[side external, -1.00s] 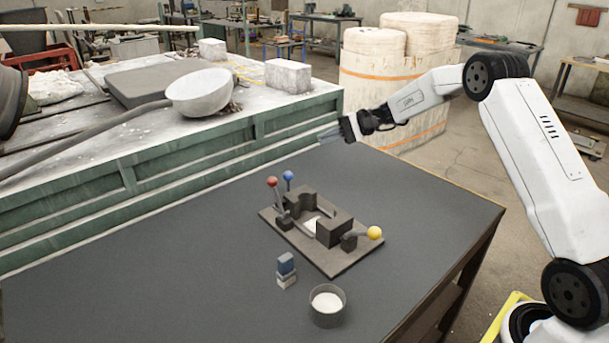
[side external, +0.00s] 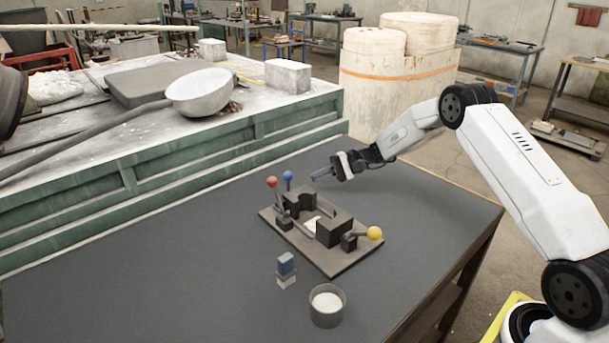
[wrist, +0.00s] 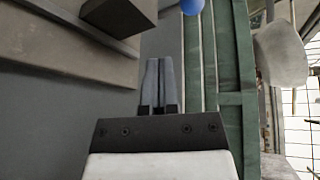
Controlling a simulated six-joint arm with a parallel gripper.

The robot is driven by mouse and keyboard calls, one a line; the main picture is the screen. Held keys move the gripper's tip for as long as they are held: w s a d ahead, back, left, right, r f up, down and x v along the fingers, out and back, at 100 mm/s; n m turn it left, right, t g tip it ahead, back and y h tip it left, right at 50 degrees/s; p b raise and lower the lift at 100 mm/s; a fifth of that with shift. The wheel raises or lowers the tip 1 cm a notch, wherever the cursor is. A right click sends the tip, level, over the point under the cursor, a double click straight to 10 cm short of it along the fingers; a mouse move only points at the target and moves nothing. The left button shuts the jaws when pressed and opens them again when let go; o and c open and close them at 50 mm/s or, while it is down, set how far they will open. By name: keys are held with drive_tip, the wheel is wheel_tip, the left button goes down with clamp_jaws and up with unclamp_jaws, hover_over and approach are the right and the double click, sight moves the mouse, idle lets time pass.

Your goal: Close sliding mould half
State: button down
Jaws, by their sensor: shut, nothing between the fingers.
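The mould sits on a dark base plate (side external: 333,270) on the table. One dark mould half (side external: 300,200) stands at the back left, and the other mould half (side external: 335,229) stands nearer the front right. They are apart, with a whitish patch in the gap. Levers with a red knob (side external: 271,182), a blue knob (side external: 288,175) and a yellow knob (side external: 375,233) stand around them. My gripper (side external: 318,176) is shut and empty, above the table behind the mould, touching nothing. In the wrist view its fingers (wrist: 159,82) are together, with the blue knob (wrist: 192,5) at the top edge.
A cup of white material (side external: 327,306) and a small blue-and-white block (side external: 286,270) stand in front of the mould. A green-sided bench (side external: 200,165) with a ladle (side external: 200,92) borders the table's back left. The table's right side is clear.

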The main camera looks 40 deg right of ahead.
sight(298, 209)
drive_tip(key=shift+x, duration=4.2)
drive_tip(key=shift+s, duration=0.15)
drive_tip(key=shift+s+a, duration=0.1)
drive_tip(key=shift+s, duration=3.65)
drive_tip(key=shift+s+a, duration=0.1)
drive_tip(key=shift+s, duration=0.3)
